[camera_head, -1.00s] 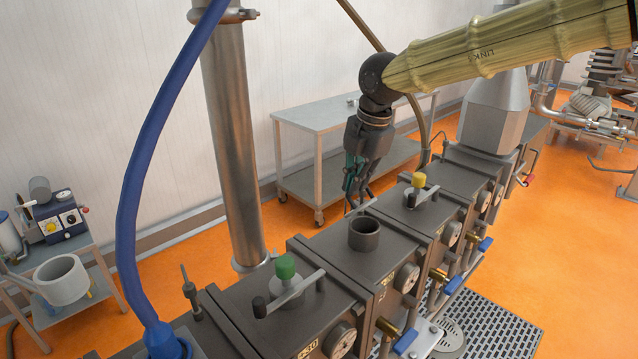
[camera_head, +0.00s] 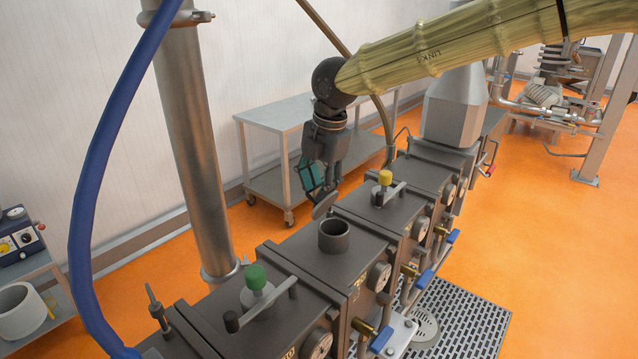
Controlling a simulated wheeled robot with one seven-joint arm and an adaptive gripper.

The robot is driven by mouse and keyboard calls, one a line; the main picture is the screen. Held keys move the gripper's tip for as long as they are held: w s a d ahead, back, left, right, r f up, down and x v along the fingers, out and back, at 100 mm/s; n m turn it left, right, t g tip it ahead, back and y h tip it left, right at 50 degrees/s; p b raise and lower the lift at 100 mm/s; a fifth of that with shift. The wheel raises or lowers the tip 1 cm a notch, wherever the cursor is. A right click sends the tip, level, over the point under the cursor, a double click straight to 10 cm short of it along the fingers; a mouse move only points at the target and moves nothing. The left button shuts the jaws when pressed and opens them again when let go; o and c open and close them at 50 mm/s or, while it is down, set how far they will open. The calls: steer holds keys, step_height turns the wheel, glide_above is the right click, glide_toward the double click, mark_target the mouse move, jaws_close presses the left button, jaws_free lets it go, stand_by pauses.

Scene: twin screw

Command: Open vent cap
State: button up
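The vent port (camera_head: 334,236) is a short dark round collar on top of a barrel block, and its top is open. A flat grey disc, which looks like the vent cap (camera_head: 325,206), is tilted just above and behind the collar, apart from it. My gripper (camera_head: 322,192) points down above the port's far side, with its fingertips at the upper edge of the disc. The fingers look closed on that edge, though the contact is small and partly hidden.
A green-capped fitting with a bar handle (camera_head: 257,279) stands on the nearer block, and a yellow-capped one (camera_head: 385,178) on the farther block. A steel column (camera_head: 190,140) and a blue hose (camera_head: 95,170) rise at the left. A steel table (camera_head: 275,112) stands behind.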

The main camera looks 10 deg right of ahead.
steer(key=shift+f, duration=0.1)
stand_by(0.3)
steer(key=shift+w+a+r+p, duration=0.15)
steer(key=shift+w+r+p, duration=0.05)
steer(key=shift+r+p, duration=0.15)
steer(key=w+a+r+p, duration=0.6)
steer(key=w+a+p, duration=0.1)
steer(key=shift+r+p, duration=0.3)
steer(key=shift+r, duration=0.05)
stand_by(1.2)
steer(key=shift+w, duration=0.1)
stand_by(0.3)
step_height(320, 180, up, 12)
steer(key=s+d, duration=0.1)
steer(key=shift+s+d, duration=0.35)
steer(key=shift+d, duration=0.05)
steer(key=shift+f, duration=0.1)
